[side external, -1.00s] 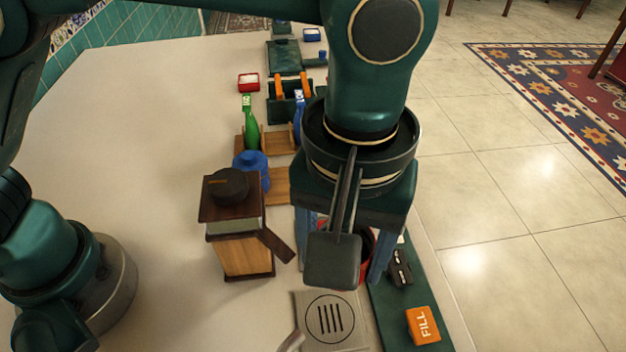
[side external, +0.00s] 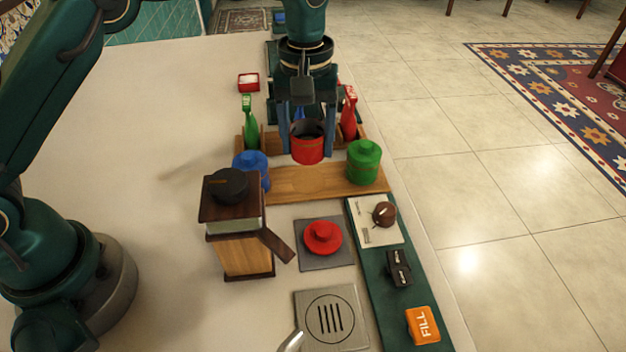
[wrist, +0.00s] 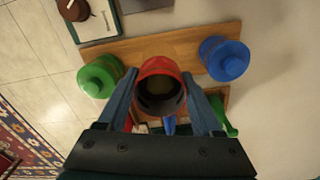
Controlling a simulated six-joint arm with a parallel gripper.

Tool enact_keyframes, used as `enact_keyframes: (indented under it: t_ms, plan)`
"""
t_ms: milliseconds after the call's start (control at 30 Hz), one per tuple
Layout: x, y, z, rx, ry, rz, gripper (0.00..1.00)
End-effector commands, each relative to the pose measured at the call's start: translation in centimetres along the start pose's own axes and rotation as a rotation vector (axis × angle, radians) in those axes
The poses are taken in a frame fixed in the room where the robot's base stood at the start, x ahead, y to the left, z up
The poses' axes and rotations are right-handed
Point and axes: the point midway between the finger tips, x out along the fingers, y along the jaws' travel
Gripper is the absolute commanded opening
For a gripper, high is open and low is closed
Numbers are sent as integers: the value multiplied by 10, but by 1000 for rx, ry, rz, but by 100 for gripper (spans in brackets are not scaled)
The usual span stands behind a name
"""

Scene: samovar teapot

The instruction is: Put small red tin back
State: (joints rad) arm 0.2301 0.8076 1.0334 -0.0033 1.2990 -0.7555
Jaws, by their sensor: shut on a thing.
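My gripper (side external: 307,143) is shut on the small red tin (side external: 308,151), its two blue fingers on either side of it. The tin is open at the top, with a dark inside, and is held upright above the wooden board (side external: 300,187). In the wrist view the tin (wrist: 159,68) is between the fingers, over the board between the green tin and the blue tin. The green tin (side external: 364,163) stands at the board's right end, the blue tin (side external: 249,166) at its left end. A red lid (side external: 323,237) lies on a grey square plate (side external: 326,257).
A wooden box grinder with a dark knob (side external: 236,235) stands front left of the board. A green bottle-like thing (side external: 249,122) and a red one (side external: 349,114) stand behind the board. A green strip (side external: 380,270) with an orange FILL block (side external: 423,325) runs along the right edge.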

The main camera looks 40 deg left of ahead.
Motion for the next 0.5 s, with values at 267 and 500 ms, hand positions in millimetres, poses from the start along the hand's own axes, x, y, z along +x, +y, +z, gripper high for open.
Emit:
enact_keyframes:
  t_ms: [267, 500]
  plan:
    - [32, 0, 1, 0, -3, -2, 1]
    - [59, 0, 1, 0, -1, 0, 1]
